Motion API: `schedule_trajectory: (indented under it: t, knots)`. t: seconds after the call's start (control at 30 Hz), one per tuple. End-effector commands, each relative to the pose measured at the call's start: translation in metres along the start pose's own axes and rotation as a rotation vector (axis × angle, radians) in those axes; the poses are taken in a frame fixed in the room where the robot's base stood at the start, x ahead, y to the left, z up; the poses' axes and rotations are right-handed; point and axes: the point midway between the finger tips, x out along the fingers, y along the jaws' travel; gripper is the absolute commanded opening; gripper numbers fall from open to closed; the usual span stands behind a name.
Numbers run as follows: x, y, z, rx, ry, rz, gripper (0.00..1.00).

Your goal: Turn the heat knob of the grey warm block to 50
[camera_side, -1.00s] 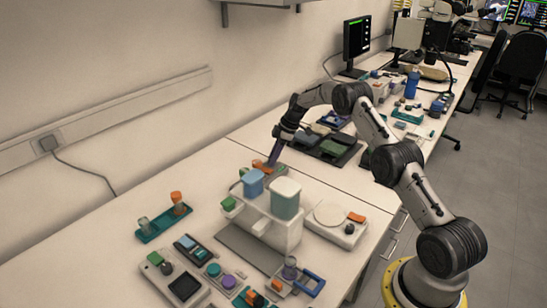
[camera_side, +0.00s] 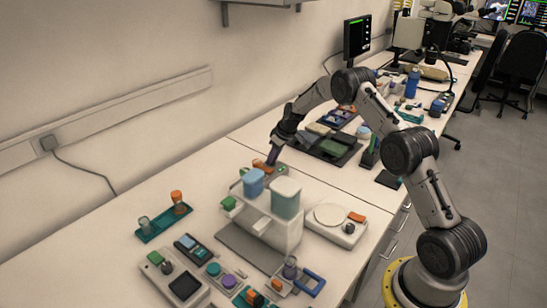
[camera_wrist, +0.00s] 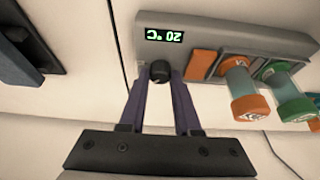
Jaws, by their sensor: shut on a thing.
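The grey warm block (camera_wrist: 240,40) lies upside down across the top of the wrist view. Its green display (camera_wrist: 165,34) reads 20 °C. The black heat knob (camera_wrist: 160,70) sits at the block's edge, between the purple fingers of my gripper (camera_wrist: 160,79). My gripper is shut on the knob, with a fingertip on each side. In the side view, my gripper (camera_side: 271,161) points down behind the white stand, and the block there is mostly hidden by the gripper and stand.
An orange-capped vial (camera_wrist: 249,99) and a green-capped vial (camera_wrist: 294,101) stand in the block, right of the knob in the wrist view.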

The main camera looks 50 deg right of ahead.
Motion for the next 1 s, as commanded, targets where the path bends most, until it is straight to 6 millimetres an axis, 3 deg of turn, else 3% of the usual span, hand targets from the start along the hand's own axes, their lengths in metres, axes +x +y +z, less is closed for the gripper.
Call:
schedule_trajectory:
  t: [1.0]
  knots:
    - [0.0011, -0.0051, -0.0021, 0.766, -0.002, 0.319, 0.00]
